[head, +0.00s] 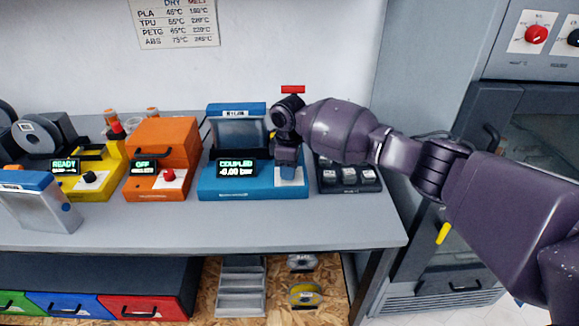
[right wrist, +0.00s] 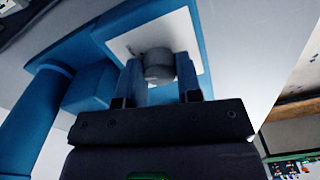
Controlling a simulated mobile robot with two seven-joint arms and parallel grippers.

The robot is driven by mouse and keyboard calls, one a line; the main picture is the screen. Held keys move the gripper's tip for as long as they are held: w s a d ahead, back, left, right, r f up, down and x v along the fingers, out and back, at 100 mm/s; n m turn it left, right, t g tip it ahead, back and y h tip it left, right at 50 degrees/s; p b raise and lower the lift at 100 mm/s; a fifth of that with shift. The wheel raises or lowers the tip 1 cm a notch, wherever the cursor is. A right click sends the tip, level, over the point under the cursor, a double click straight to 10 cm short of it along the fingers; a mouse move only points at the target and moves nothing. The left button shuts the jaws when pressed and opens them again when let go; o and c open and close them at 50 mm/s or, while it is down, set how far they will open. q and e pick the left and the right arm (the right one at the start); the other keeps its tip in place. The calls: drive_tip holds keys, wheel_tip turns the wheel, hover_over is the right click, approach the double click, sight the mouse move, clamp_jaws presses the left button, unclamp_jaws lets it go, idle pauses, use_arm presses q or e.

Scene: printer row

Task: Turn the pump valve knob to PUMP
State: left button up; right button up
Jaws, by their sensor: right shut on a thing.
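The blue pump unit (head: 240,188) stands on the bench with a lit display (head: 236,168) reading COUPLED and about -0.00 bar. The grey valve knob (right wrist: 158,68) sits on a white plate (right wrist: 118,45) on the unit. My right gripper (head: 288,172) reaches down over the right part of the unit and hides the knob in the head view. In the right wrist view, its two fingers (right wrist: 160,80) stand on either side of the knob, shut on it. The plate's labels and the knob's pointer cannot be read. My left gripper is not in view.
An orange unit (head: 162,158) showing OFF and a yellow unit (head: 92,182) showing READY stand to the left. A dark block with grey keys (head: 348,175) stands close on the right. The bench front (head: 250,228) is clear.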

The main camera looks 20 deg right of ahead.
drive_tip(key=n, duration=0.3)
drive_tip(key=shift+n, duration=0.4)
drive_tip(key=n, duration=0.4)
drive_tip(key=shift+n, duration=1.9)
drive_tip(key=o, duration=0.9)
drive_tip(key=shift+o, duration=0.2)
drive_tip(key=shift+r, duration=0.1)
